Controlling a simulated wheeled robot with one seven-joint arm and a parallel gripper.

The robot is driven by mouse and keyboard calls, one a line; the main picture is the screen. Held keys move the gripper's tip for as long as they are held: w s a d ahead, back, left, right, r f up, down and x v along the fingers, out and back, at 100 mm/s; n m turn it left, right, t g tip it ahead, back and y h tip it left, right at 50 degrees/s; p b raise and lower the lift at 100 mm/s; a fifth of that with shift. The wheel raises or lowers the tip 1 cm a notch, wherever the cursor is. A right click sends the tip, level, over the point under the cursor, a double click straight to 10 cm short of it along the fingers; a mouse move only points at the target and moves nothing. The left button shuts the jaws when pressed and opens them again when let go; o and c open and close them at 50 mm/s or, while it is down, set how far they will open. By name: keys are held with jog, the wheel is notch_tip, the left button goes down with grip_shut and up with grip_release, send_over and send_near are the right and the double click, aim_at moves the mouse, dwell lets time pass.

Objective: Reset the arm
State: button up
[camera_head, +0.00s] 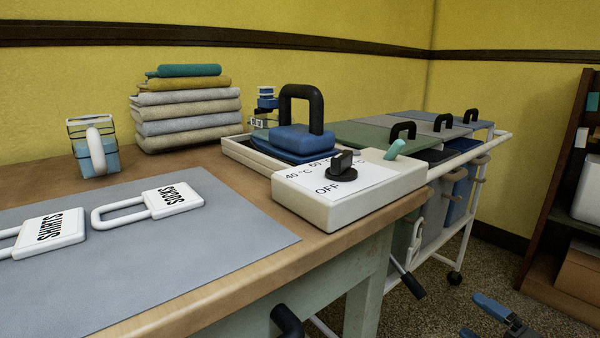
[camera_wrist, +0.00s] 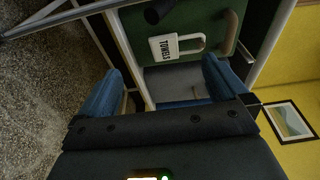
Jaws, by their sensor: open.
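My gripper (camera_head: 472,315) shows at the bottom right of the head view, low over the speckled floor and right of the cart, partly cut off by the frame edge. Its blue fingers are spread apart. In the wrist view my gripper (camera_wrist: 162,66) is open, with nothing held between the fingers. Beyond the fingers a white padlock-shaped tag marked TOWELS (camera_wrist: 176,46) hangs against a green surface. The green surface (camera_wrist: 150,20) seems to be a bin on the cart, apart from the fingers.
The white-framed cart (camera_head: 468,225) with lidded bins stands right of the wooden table (camera_head: 240,270). On the table are a dial box (camera_head: 385,190), folded towels (camera_head: 190,120) and SHIRTS (camera_head: 50,232) and SOCKS (camera_head: 173,200) tags. A brown shelf (camera_head: 545,220) stands at right.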

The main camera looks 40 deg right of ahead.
jog(key=s+a+f+n+g, duration=0.2)
jog(key=a+f+g, duration=0.1)
jog(key=a+f, duration=0.3)
jog(key=s+a+f+n+g, duration=0.2)
jog(key=a+f, duration=0.2)
jog(key=a, duration=0.4)
jog(key=s+a+r+n+g, duration=0.1)
jog(key=s+a+r+n, duration=0.1)
jog(key=s+a+n, duration=0.3)
jog(key=s+a+r+n+g, duration=0.1)
jog(key=s+a+r+n, duration=0.15)
jog(key=a, duration=0.55)
jog(key=s+a+r+n+t+y, duration=0.1)
jog(key=s+a+r+n, duration=0.1)
jog(key=a+r+n, duration=0.3)
jog(key=s+a+r+t+y, duration=0.1)
jog(key=s+a+r+t, duration=0.15)
jog(key=r, duration=0.35)
jog(key=s+a+r+n+t, duration=0.1)
jog(key=s+a+r+n, duration=0.25)
jog(key=r, duration=0.25)
notch_tip(320, 180, up, 26)
jog(key=p, duration=2.7)
jog(key=shift+w+m, duration=0.3)
jog(key=shift+w, duration=0.1)
